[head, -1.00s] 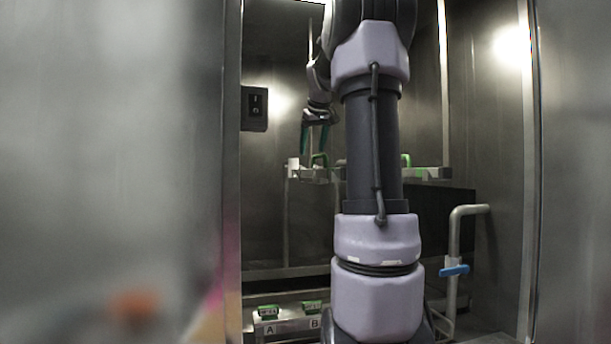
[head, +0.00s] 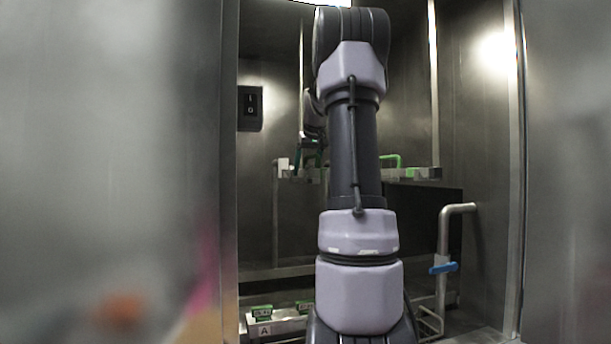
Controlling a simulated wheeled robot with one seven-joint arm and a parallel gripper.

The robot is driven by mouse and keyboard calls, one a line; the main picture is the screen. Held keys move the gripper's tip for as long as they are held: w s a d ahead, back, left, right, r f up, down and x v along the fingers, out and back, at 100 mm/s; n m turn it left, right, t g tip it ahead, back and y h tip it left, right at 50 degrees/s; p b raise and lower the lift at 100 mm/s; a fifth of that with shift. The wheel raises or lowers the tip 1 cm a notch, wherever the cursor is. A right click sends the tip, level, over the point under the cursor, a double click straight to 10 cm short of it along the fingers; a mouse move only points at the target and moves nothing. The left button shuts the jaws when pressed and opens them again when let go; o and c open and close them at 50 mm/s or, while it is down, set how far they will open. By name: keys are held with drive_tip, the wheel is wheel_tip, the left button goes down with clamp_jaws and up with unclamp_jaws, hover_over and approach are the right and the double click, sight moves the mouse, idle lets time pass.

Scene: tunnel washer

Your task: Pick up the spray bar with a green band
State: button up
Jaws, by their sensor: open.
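My gripper (head: 309,160), with dark green fingers, is deep in the steel chamber, left of my arm's upright link. It is open and reaches down to a pale grey horizontal bar (head: 284,172) with a white end block. I cannot tell whether the fingers touch the bar or stand around it. Right of my arm, a grey bar section (head: 412,174) carries a bright green bent handle (head: 390,160). My arm hides the stretch between the two sections, so I cannot tell whether they are one bar. No green band is clearly readable on either section.
A low rack (head: 285,325) with green-topped blocks and a label "A" stands at lower left. A pipe with a blue valve lever (head: 443,268) rises at right. A black switch box (head: 250,108) is on the left wall. Steel door edges flank the opening.

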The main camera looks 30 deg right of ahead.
drive_tip(key=shift+c, duration=0.3)
clamp_jaws()
idle(1.1)
